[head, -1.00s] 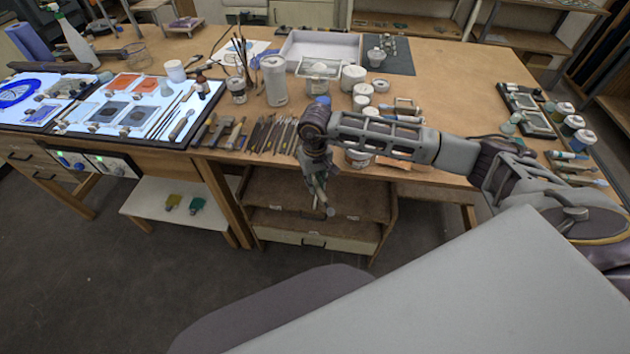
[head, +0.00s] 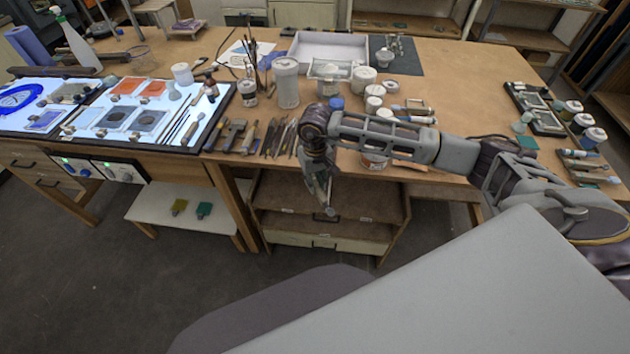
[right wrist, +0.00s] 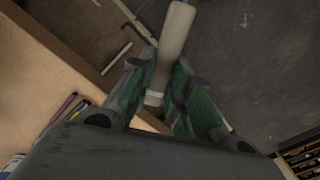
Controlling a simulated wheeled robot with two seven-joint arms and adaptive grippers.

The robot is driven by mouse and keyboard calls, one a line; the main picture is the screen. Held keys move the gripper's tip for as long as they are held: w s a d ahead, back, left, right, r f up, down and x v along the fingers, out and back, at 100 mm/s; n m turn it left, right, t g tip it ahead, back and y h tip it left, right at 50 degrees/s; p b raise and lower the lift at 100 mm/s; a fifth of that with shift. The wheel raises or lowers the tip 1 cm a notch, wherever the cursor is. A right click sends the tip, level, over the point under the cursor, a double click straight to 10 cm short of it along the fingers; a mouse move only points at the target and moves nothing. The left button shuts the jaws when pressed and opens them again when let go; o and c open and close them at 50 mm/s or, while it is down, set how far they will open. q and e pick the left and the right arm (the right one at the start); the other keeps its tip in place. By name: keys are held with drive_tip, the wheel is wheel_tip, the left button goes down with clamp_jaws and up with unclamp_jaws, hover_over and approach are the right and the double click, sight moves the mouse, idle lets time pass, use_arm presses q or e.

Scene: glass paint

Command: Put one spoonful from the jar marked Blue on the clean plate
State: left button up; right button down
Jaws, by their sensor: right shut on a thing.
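My right gripper (head: 325,195) hangs low in front of the bench's front edge, pointing down. In the right wrist view its two green-padded fingers (right wrist: 163,92) are shut on a pale, rod-like handle (right wrist: 174,45). Several small lidded jars (head: 595,137) stand at the bench's right end. No label can be read, so I cannot tell which jar is marked Blue. Small square plates lie on the light table, orange (head: 125,86) and dark (head: 115,117). Which plate is clean is unclear. My left gripper is not in view.
The lit table (head: 221,97) is at the left. Tools (head: 275,138), a tall white canister (head: 286,85) and several white tubs (head: 363,79) crowd the bench's middle. A white tray (head: 330,40) is at the back. Open shelves (head: 280,205) stand below my right gripper.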

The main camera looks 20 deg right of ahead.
drive_tip(key=shift+w+a+r, duration=0.2)
drive_tip(key=shift+r, duration=0.05)
drive_tip(key=shift+s+d+r+p, duration=0.1)
drive_tip(key=shift+r+p, duration=0.45)
drive_tip(key=shift+p, duration=0.25)
